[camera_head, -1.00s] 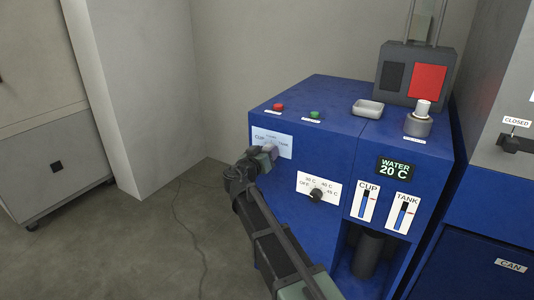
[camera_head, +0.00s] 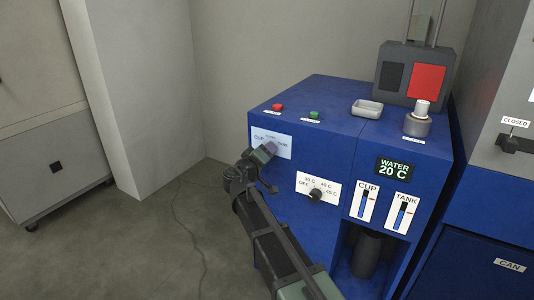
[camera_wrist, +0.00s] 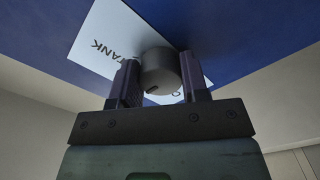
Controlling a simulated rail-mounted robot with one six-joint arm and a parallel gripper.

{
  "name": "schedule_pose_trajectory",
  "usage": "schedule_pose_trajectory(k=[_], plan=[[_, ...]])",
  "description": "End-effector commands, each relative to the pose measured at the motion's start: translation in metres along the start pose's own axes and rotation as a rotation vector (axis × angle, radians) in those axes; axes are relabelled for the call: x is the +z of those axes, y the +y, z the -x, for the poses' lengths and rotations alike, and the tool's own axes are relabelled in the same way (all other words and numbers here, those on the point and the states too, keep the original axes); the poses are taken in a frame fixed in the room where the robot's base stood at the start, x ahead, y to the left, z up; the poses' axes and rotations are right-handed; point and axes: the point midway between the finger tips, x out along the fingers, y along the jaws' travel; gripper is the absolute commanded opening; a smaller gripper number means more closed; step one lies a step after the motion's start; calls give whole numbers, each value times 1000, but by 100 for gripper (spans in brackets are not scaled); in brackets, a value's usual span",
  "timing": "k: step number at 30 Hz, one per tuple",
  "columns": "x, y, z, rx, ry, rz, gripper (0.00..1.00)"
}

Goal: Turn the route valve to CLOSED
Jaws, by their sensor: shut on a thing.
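The route valve is a dark grey round knob (camera_wrist: 160,72) on a white label plate (camera_wrist: 92,42) on the blue machine front. In the wrist view the plate reads TANK, with part of another word beside the knob. My gripper (camera_wrist: 161,80) has one finger on each side of the knob and is shut on it. In the head view the plate (camera_head: 284,147) shows CUP at left and TANK at right, with a small word at the top. My gripper (camera_head: 270,149) covers the knob there, so its pointing direction cannot be told.
A temperature knob (camera_head: 316,195) sits to the lower right on its own plate. A red button (camera_head: 277,107) and a green button (camera_head: 315,114) are on top of the blue machine. Free floor lies to the left.

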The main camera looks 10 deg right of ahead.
Motion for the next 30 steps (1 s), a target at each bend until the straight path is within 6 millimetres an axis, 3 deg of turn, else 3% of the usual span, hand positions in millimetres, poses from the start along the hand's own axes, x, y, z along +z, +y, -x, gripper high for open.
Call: schedule_pose_trajectory(k=[13, 14, 18, 26, 30], plan=[[0, 0, 0, 0, 0, 11, 18], [0, 0, 0, 0, 0, 11, 43], [0, 0, 0, 0, 0, 11, 64], [0, 0, 0, 0, 0, 11, 67], [1, 0, 13, 0, 1, 10, 67]])
